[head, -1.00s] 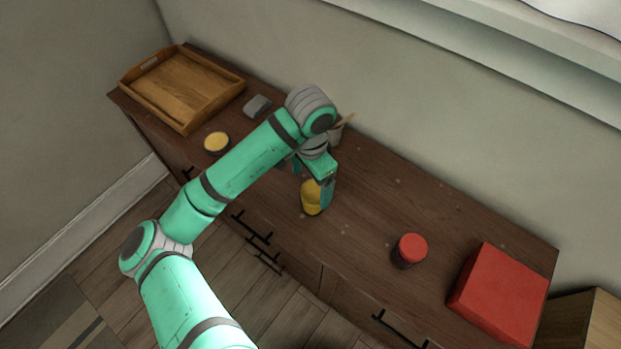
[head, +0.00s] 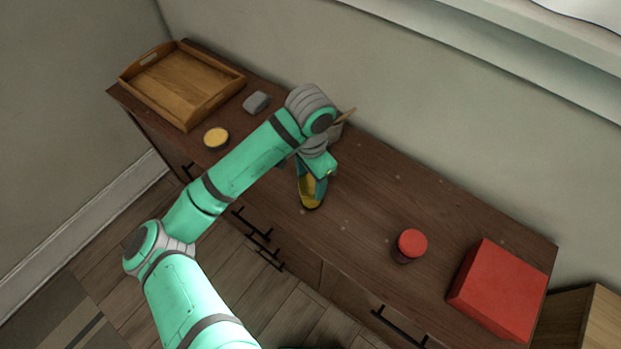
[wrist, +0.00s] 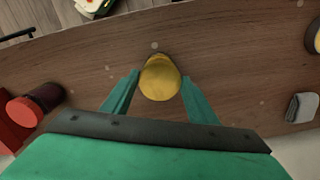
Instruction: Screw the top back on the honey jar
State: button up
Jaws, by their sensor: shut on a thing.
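The honey jar (head: 310,190) is yellow and stands near the front edge of the dark wooden cabinet top, partly hidden by my fingers. In the wrist view its round yellow top (wrist: 160,80) lies between my two green fingertips, with a darker part of the jar just behind it. My gripper (head: 313,180) points down over the jar and is shut on the yellow top; it also shows in the wrist view (wrist: 160,82). The seam between top and jar is hidden, so I cannot tell how the top sits.
A red-lidded jar (head: 411,244) and a red box (head: 498,290) stand to the right. A yellow-topped round tin (head: 215,137), a grey block (head: 256,102) and a wooden tray (head: 182,85) are to the left. A container with a wooden stick (head: 346,116) is behind my wrist.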

dwell(0.5)
jog(key=shift+f+m, duration=0.1)
jog(key=shift+m, duration=1.4)
jog(key=shift+m, duration=1.5)
jog(key=shift+m, duration=1.5)
